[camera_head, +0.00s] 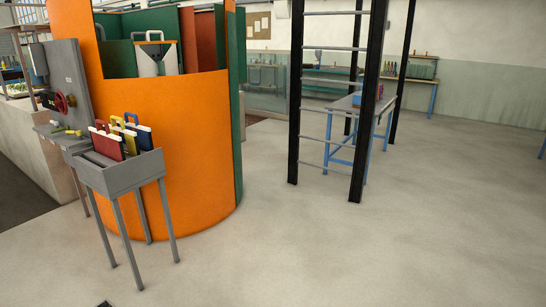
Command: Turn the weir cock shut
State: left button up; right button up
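I cannot pick out the weir cock for sure. A grey upright panel (68,75) at the left carries a red handwheel (62,103). A small yellow handle (75,132) sits low at the panel's foot. A glass-walled tank (266,98) stands far back, partly hidden behind the orange curved wall; no cock can be made out on it.
The orange curved wall (185,150) stands left of centre. In front of it is a grey legged stand (125,175) holding coloured plates. A black-posted ladder frame (335,100) and a blue-legged table (345,104) stand beyond. The floor (380,240) at centre and right is clear.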

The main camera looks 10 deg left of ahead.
aim_at(80, 133)
jog(key=i+l+z, duration=0.25)
jog(key=i, duration=0.55)
jog(key=i+j+z, duration=0.1)
jog(key=i+z, duration=0.2)
jog(key=i, duration=0.55)
jog(key=i+j+u, duration=0.1)
jog(key=i+u, duration=0.45)
jog(key=u, duration=0.25)
jog(key=i+u, duration=0.4)
jog(key=i+l+u, duration=0.15)
jog(key=u, duration=0.25)
jog(key=i+j+u, duration=0.1)
jog(key=u, duration=0.25)
jog(key=i+u, duration=0.5)
jog(key=u, duration=0.2)
jog(key=i+j, duration=0.55)
jog(key=i, duration=0.2)
